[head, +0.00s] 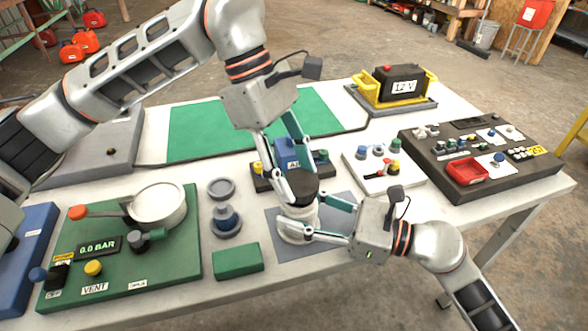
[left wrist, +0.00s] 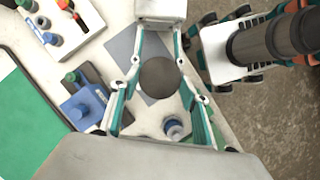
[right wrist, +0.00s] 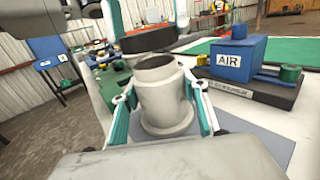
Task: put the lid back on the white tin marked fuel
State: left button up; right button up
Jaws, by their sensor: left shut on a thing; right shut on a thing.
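The white tin (head: 298,231) stands upright on the grey mat (head: 262,222). My right gripper (head: 322,225) is shut on its body, and the right wrist view shows the tin (right wrist: 165,100) between the fingers with its dark open top. No fuel marking is readable. My left gripper (head: 296,186) is shut on the dark round lid (head: 302,183), above the tin. The lid also shows between the fingers in the left wrist view (left wrist: 160,78).
A green panel (head: 165,262) with a gauge and knobs is left of the mat, with a green block (head: 238,259) and a blue-knobbed grey part (head: 226,220) between. The blue AIR block (head: 287,152) is close behind the grippers. A white switch board (head: 384,178) lies right.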

aim_at(301, 176)
pick_arm(q)
jog(key=shift+f, duration=0.1)
jog(key=shift+f, duration=0.75)
jog(key=shift+f, duration=0.55)
jog(key=m, duration=0.2)
jog(key=m+g+y, duration=0.1)
jog(key=m, duration=0.1)
jog(key=m+y, duration=0.1)
jog(key=m, duration=0.1)
jog(key=shift+w+d+m+g, duration=0.25)
jog(key=shift+m+g, duration=0.05)
jog(key=m, duration=0.1)
jog(key=m+y, duration=0.1)
jog(key=m, duration=0.2)
jog(key=shift+d+g, duration=0.25)
jog(key=shift+g, duration=0.15)
jog(key=m+y, duration=0.1)
jog(key=m, duration=0.2)
jog(key=shift+y, duration=0.3)
